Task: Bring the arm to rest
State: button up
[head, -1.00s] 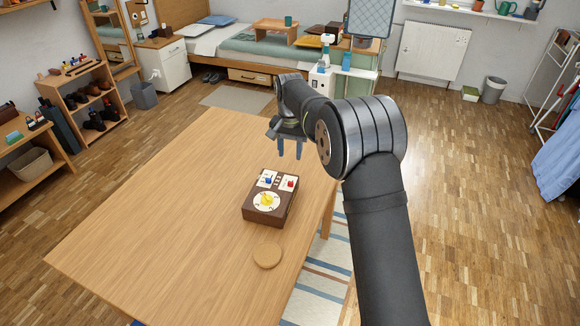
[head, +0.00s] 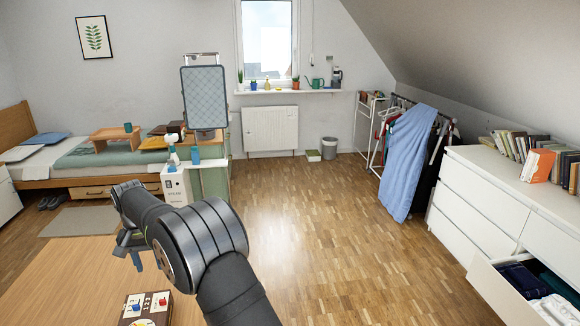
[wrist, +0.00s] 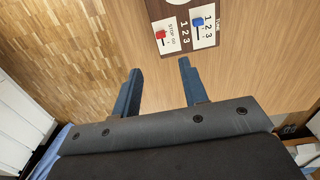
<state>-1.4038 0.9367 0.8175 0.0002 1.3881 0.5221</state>
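My gripper (head: 134,256) hangs above the wooden table (head: 62,268) at the lower left of the head view. In the wrist view my gripper (wrist: 158,84) shows two dark blue fingers well apart, with nothing between them. A brown box (head: 146,308) with numbered white plates and a red and a blue piece lies on the table, cut off by the lower edge of the head view. It also shows at the top of the wrist view (wrist: 168,8), beyond the fingertips and apart from them.
A white dresser (head: 480,215) stands at the right; its lower drawer (head: 492,290) is open with clothes inside. A clothes rack with a blue garment (head: 408,160) stands beside it. The bed (head: 75,155) is at the left. The wooden floor (head: 310,235) between is clear.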

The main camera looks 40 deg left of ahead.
aim_at(162, 301)
notch_tip(162, 301, down, 15)
jog(key=shift+r, duration=0.15)
jog(key=shift+a, duration=0.1)
jog(key=shift+w, duration=0.1)
dwell(0.3)
